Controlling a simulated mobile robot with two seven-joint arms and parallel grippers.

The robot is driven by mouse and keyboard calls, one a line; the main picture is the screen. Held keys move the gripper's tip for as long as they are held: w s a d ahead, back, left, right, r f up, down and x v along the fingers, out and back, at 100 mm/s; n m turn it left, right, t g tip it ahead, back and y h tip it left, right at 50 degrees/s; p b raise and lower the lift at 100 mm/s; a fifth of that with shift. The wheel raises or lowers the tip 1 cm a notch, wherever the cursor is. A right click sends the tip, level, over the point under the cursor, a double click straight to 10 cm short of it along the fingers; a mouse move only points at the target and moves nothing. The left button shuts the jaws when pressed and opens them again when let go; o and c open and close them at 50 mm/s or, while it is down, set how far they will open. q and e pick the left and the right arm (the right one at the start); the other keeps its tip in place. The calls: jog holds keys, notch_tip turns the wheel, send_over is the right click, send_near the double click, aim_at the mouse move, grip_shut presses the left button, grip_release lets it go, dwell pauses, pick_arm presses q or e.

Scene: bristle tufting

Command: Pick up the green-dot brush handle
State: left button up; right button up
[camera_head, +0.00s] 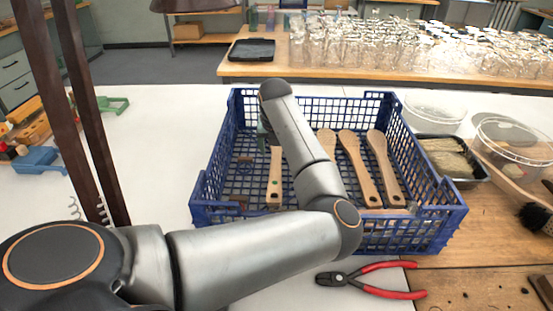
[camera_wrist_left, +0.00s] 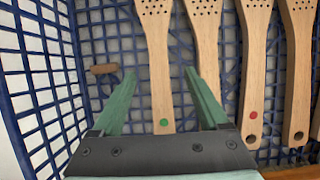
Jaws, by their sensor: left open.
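The green-dot brush handle (camera_head: 275,178) is a pale wooden handle lying in a blue crate (camera_head: 455,212), partly hidden by my left arm in the head view. In the left wrist view, the green-dot handle (camera_wrist_left: 158,85) has its green dot toward the bottom and its drilled head toward the top. My left gripper (camera_wrist_left: 160,74) has green fingers, spread apart, one to each side of this handle. The fingers look clear of it; their height above it is hard to judge. In the head view my left gripper (camera_head: 262,140) is mostly hidden behind its arm. My right gripper is not shown.
Several other handles lie to the right in the crate, including a red-dot handle (camera_wrist_left: 252,90). A small wooden piece (camera_wrist_left: 104,69) lies left of the fingers. Red-handled pliers (camera_head: 372,280) lie before the crate. A bristle tray (camera_head: 452,160) and clear tubs (camera_head: 515,140) stand right.

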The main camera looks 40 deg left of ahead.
aim_at(276, 160)
pick_arm(q)
jog(key=shift+b+x, duration=0.3)
jog(key=shift+x, duration=1.75)
jog(key=shift+s+f, duration=0.1)
jog(key=shift+c, duration=0.3)
grip_shut()
